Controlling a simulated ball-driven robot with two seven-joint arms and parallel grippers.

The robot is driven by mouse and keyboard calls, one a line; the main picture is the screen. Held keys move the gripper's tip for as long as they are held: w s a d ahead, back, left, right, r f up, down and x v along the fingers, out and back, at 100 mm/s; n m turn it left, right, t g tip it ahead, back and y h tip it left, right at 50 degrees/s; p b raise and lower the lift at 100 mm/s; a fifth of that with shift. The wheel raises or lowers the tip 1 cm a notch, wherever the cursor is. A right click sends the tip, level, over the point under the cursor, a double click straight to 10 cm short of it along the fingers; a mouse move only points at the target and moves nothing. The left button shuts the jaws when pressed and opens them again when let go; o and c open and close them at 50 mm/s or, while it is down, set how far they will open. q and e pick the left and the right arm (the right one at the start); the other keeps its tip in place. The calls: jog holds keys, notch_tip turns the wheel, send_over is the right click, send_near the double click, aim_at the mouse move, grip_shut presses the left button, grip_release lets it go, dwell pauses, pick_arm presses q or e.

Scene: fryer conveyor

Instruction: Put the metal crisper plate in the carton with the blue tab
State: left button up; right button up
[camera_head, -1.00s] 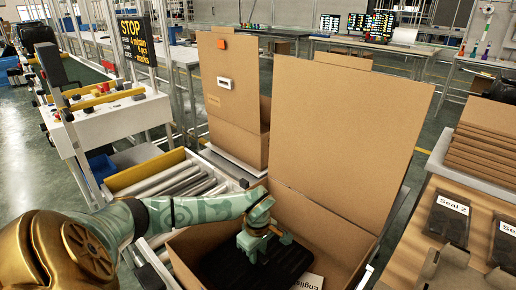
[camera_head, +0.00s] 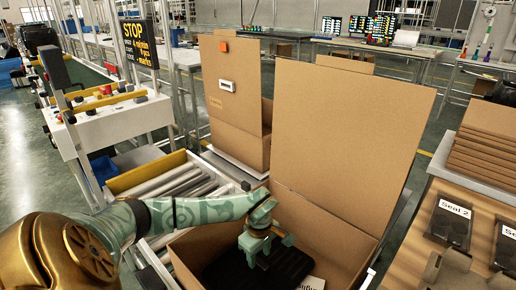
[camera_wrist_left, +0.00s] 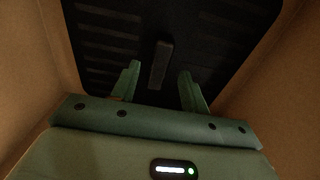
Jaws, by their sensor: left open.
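A dark plate (camera_head: 225,272), probably the metal crisper plate, lies in the open near carton (camera_head: 330,215). It also shows in the left wrist view (camera_wrist_left: 225,45), with a raised bar-like handle (camera_wrist_left: 161,66) at its middle. My left gripper (camera_head: 266,262) reaches down into this carton above the plate. In the left wrist view its fingers (camera_wrist_left: 160,88) are apart and empty, with the handle ahead of the gap between them. No blue tab is visible; the near carton's front is out of view. My right gripper is not in view.
A second carton (camera_head: 228,105) with an orange tab (camera_head: 224,47) stands behind. A roller conveyor (camera_head: 170,178) runs at left. Carton walls stand close around my gripper. A table at right holds black packets (camera_head: 450,222) and stacked cardboard (camera_head: 485,145).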

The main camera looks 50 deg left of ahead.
aim_at(259, 262)
pick_arm(q)
notch_tip(259, 262, up, 12)
jog(key=p, duration=0.4)
jog(key=shift+f, duration=0.25)
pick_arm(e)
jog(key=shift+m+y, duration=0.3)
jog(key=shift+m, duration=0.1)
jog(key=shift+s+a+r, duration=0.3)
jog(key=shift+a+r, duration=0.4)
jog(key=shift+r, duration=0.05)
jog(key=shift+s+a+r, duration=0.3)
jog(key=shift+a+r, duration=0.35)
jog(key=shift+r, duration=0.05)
